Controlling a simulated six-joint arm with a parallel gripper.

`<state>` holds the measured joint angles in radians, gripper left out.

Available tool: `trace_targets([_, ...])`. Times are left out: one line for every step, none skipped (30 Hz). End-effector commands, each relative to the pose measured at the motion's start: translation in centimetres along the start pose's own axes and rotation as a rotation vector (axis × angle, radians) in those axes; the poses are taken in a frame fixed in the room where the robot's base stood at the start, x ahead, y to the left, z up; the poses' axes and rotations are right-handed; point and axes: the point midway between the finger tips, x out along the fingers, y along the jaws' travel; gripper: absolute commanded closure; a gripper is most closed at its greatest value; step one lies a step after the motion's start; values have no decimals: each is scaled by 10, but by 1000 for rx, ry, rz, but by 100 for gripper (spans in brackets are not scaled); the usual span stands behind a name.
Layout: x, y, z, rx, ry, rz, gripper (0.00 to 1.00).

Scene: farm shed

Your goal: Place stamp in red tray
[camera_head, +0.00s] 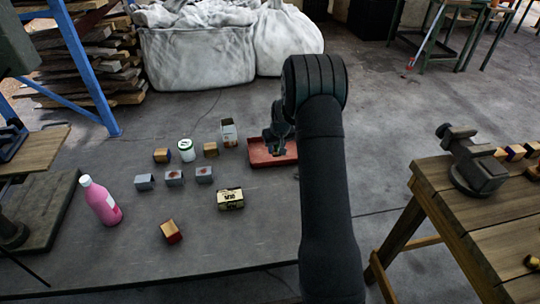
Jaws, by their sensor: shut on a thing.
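The red tray (262,153) lies on the dark table, right of the group of small objects. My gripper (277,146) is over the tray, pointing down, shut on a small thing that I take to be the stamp. The held thing is mostly hidden by the fingers and too small to make out. I cannot tell whether it touches the tray floor. My arm covers the right end of the tray.
Left of the tray stand a grey-white box (228,133), a white tin with a green band (186,150) and several small blocks. A yellow-black box (230,199), a red-brown block (171,232) and a pink bottle (101,202) stand nearer. A wooden bench (490,215) is at right.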

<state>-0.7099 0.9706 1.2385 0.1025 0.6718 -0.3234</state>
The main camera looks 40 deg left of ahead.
Motion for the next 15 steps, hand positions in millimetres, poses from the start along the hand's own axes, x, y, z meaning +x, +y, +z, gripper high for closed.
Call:
trace_targets([8, -7, -5, -2, -1, 0, 90])
trace_targets([11, -10, -7, -2, 0, 0, 90])
trace_targets([15, -14, -9, -2, -1, 0, 90])
trace_targets([17, -16, -11, -2, 0, 0, 90])
trace_targets([18, -18, -12, -1, 0, 0, 90])
trace_targets([20, -19, -13, 0, 1, 0, 90])
trace_targets([21, -20, -14, 1, 0, 0, 90])
trace_targets([22, -20, -14, 1, 0, 0, 90])
trace_targets([25, -20, -13, 1, 0, 0, 90])
trace_targets([27, -20, -12, 2, -1, 0, 90])
trace_targets([31, -20, -11, 2, -1, 0, 90])
trace_targets([36, -20, -10, 2, -2, 0, 90])
trace_targets([40, -20, -8, 2, -2, 0, 90])
trace_targets([45, -20, -7, 2, -2, 0, 90])
trace_targets([51, -20, -5, 1, -3, 0, 90])
